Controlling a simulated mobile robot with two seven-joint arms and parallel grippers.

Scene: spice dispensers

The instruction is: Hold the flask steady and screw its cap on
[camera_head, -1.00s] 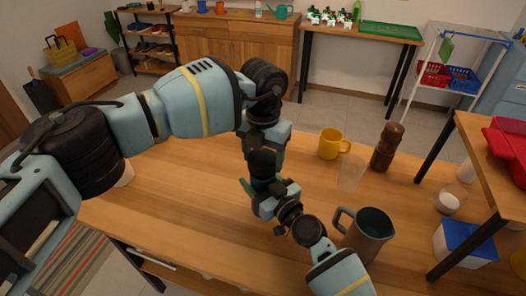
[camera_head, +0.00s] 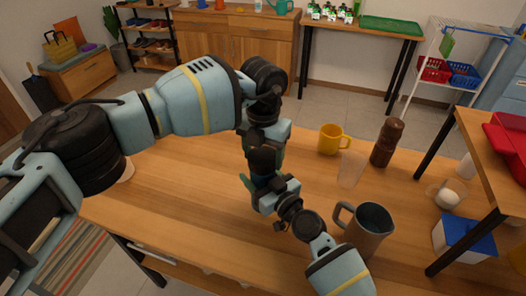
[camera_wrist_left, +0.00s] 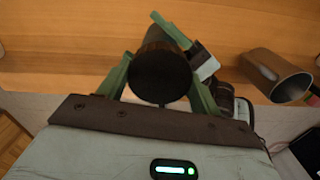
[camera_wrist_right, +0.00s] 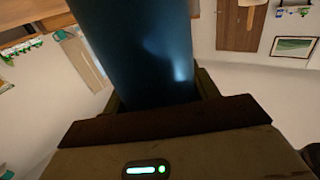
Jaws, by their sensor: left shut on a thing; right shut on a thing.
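The flask is a dark blue cylinder (camera_wrist_right: 140,45) that fills the middle of the right wrist view. My right gripper (camera_wrist_right: 155,95) is shut around its body. The black round cap (camera_wrist_left: 160,72) shows end-on in the left wrist view, between the green fingers of my left gripper (camera_wrist_left: 160,85), which is shut on it. In the head view, my left gripper (camera_head: 264,152) comes from above and my right gripper (camera_head: 258,183) from the lower right. They meet over the table. The cap-to-flask joint is largely hidden by the grippers, so I cannot tell how it is seated.
A grey pitcher (camera_head: 366,228) stands close to my right forearm. A clear cup (camera_head: 351,170), a yellow mug (camera_head: 332,139) and a brown grinder (camera_head: 387,143) stand farther back on the wooden table (camera_head: 190,190). The table's left part is clear.

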